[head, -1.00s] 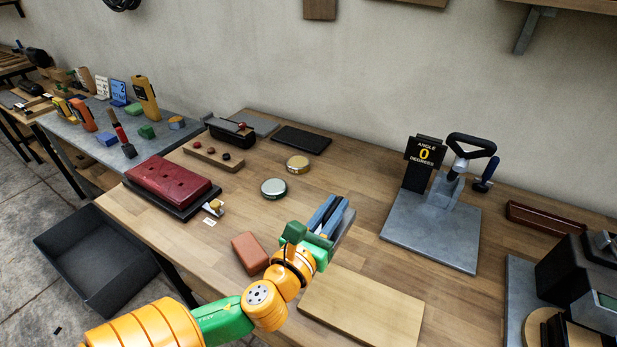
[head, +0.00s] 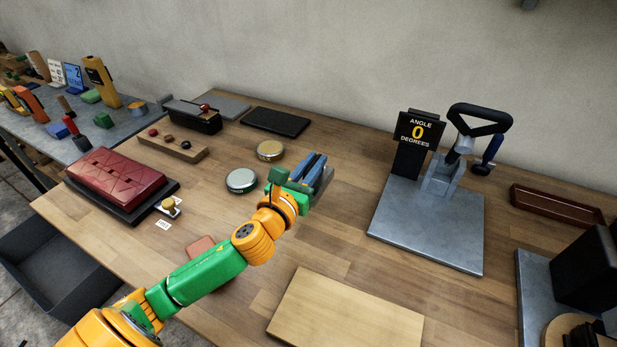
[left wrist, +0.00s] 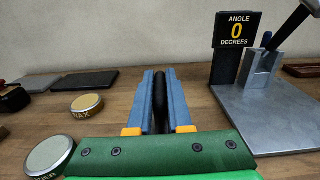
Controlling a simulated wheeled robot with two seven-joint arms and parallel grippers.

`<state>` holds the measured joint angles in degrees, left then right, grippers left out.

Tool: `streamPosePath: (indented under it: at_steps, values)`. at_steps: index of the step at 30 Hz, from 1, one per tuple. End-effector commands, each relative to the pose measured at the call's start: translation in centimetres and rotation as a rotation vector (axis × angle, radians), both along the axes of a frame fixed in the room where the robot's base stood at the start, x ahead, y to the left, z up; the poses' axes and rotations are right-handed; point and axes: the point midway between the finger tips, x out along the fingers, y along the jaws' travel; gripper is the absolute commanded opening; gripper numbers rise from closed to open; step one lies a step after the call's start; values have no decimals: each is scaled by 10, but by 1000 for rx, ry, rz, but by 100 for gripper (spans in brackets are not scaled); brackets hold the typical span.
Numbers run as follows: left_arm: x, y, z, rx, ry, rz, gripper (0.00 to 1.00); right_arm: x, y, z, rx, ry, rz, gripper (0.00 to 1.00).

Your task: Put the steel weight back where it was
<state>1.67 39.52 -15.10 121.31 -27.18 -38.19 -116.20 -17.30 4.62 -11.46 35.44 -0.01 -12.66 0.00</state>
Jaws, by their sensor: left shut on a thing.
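My left gripper (head: 312,172) reaches in from the left, above the middle of the table, with its blue fingers pointing away from me. In the left wrist view the gripper (left wrist: 160,100) is shut on a dark, narrow thing seen edge-on between its fingers. I take this to be the steel weight (left wrist: 159,112); the fingers hide most of it. In the head view a grey part of it (head: 325,184) shows at the right side of the fingers. My right gripper is not in view.
The angle stand (head: 428,225), with a handle and a "0 degrees" sign, is to the right. Two round tins (head: 241,181) (head: 270,150) are left of the gripper. A wooden board (head: 345,315) lies in front. A brown tray (head: 556,205) is far right. Bare table lies between gripper and stand.

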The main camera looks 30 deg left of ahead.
Motion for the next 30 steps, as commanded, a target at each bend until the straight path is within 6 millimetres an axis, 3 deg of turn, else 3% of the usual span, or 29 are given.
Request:
streamPosePath:
  at_steps: [3, 6, 13, 21, 22, 25, 30]
  values:
    - [16, 6, -21, -2, -8, 0, 0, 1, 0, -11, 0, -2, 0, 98]
    - [24, 9, -29, 1, -9, 0, 0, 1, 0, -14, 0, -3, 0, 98]
    - [30, 10, -61, -4, -4, -2, 0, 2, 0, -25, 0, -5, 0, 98]
    - [30, 10, -67, 1, -6, -3, 0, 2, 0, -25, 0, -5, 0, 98]
    - [29, 11, -70, 1, 2, -1, 20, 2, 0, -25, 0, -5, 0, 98]
    - [29, 11, -70, 1, 1, -1, 47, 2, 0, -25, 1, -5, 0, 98]
    - [29, 11, -70, 1, 0, -1, 47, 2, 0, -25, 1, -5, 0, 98]
